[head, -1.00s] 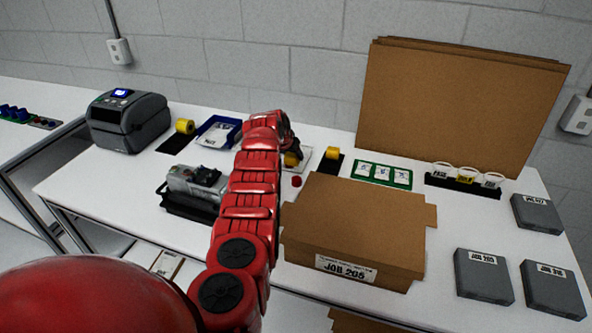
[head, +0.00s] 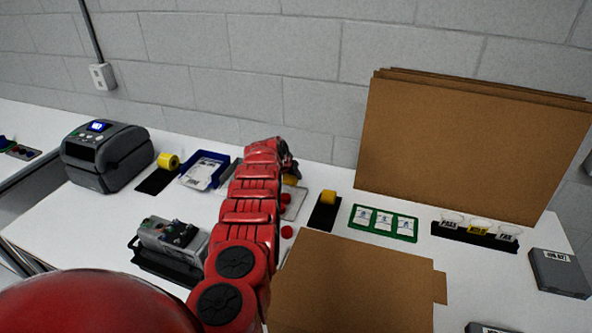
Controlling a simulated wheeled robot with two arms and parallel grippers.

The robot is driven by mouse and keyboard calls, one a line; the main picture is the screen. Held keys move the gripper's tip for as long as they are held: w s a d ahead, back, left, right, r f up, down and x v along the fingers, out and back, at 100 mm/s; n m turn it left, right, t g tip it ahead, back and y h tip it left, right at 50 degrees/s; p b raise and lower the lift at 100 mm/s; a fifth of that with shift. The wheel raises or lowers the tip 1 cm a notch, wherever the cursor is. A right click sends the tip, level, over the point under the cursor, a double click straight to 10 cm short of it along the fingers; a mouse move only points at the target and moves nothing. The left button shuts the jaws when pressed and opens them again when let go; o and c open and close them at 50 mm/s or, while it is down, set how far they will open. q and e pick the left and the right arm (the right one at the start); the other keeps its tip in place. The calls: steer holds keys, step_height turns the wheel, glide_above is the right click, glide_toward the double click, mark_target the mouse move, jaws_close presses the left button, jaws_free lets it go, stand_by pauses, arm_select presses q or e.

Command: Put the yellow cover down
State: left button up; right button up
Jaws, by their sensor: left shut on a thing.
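My left arm reaches up the middle of the head view, and its dark gripper (head: 289,165) is at the far end, partly hidden behind the red wrist. A yellow cover (head: 290,180) shows just below the fingers, and the gripper is shut on it. Only a small part of the cover is visible. It is over or near the back of a small light tray (head: 296,204); I cannot tell whether it touches. My right gripper is not in view.
A small red round piece (head: 286,232) lies in front of the tray. Yellow rolls (head: 329,197) sit on black mats on both sides. A grey device (head: 170,241) is left of my arm. A cardboard box (head: 350,285) fills the front; a green card holder (head: 384,222) is right.

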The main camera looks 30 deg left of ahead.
mark_target(289, 180)
arm_select(q)
steer(key=shift+w+a+f, duration=0.1)
steer(key=shift+f, duration=0.2)
steer(key=shift+s+d+f, duration=0.1)
steer(key=shift+s+f, duration=0.15)
steer(key=shift+f, duration=0.2)
steer(key=shift+s+d+f, duration=0.1)
steer(key=shift+s+f, duration=0.15)
steer(key=shift+f, duration=0.45)
steer(key=shift+w+a+f, duration=0.15)
steer(key=shift+w+f, duration=0.1)
steer(key=shift+w, duration=0.05)
steer(key=o, duration=1)
steer(key=shift+o, duration=1.4)
steer(key=shift+s+r, duration=0.15)
steer(key=shift+r, duration=0.05)
steer(key=shift+f, duration=0.1)
